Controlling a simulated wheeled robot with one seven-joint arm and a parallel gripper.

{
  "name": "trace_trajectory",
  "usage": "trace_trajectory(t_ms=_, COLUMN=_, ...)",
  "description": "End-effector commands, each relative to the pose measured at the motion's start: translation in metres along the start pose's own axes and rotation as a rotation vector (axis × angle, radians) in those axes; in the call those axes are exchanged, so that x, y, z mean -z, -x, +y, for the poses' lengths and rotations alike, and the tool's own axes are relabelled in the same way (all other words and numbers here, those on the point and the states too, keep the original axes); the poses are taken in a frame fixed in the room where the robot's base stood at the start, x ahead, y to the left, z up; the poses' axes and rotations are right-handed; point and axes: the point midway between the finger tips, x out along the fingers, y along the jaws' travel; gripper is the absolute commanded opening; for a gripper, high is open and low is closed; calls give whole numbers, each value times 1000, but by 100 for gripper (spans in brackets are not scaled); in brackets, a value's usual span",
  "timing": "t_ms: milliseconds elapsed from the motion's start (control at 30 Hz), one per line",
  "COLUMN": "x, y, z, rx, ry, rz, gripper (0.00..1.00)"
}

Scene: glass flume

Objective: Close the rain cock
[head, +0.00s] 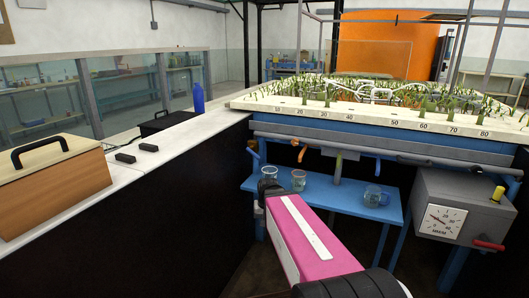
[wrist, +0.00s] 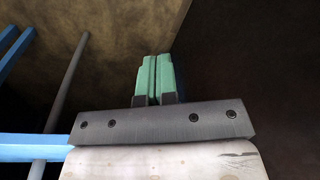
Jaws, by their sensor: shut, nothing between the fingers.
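My gripper (wrist: 155,77) shows in the wrist view as two green fingers pressed together, shut with nothing between them. The fingers point at a brown floor, beside a dark wall. No label marks the rain cock. An orange lever (head: 301,150) sits on piping under the front edge of the planted tray. A red-handled lever (head: 488,244) sticks out from the grey dial box at the right. I cannot tell which is the rain cock. Neither is touched by my arm.
The planted tray (head: 258,104) has a numbered front edge. Glass beakers stand on the blue shelf (head: 340,200) below. The grey dial box (head: 425,190) carries a yellow knob (head: 497,194). A white counter (head: 170,140) with a wooden box (head: 50,180) and blue bottle (head: 198,99) lines the left.

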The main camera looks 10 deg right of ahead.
Motion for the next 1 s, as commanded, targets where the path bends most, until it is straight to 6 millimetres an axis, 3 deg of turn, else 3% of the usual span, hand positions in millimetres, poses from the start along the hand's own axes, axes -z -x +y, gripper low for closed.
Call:
trace_trajectory(t_ms=33, x=24, y=13, z=0, rx=21, ry=-37, rz=24, gripper=0)
trace_trajectory(t_ms=100, x=48, y=31, z=-1, rx=52, ry=-86, rz=51, gripper=0)
trace_trajectory(t_ms=367, x=129, y=111, z=2, rx=173, ry=-260, rz=141, gripper=0)
trace_trajectory(t_ms=600, x=194, y=198, z=9, rx=293, ry=-401, rz=215, gripper=0)
trace_trajectory(t_ms=800, x=230, y=265, z=15, rx=378, ry=-488, rz=257, gripper=0)
trace_trajectory(t_ms=1000, x=242, y=294, z=19, rx=417, ry=-525, rz=274, gripper=0)
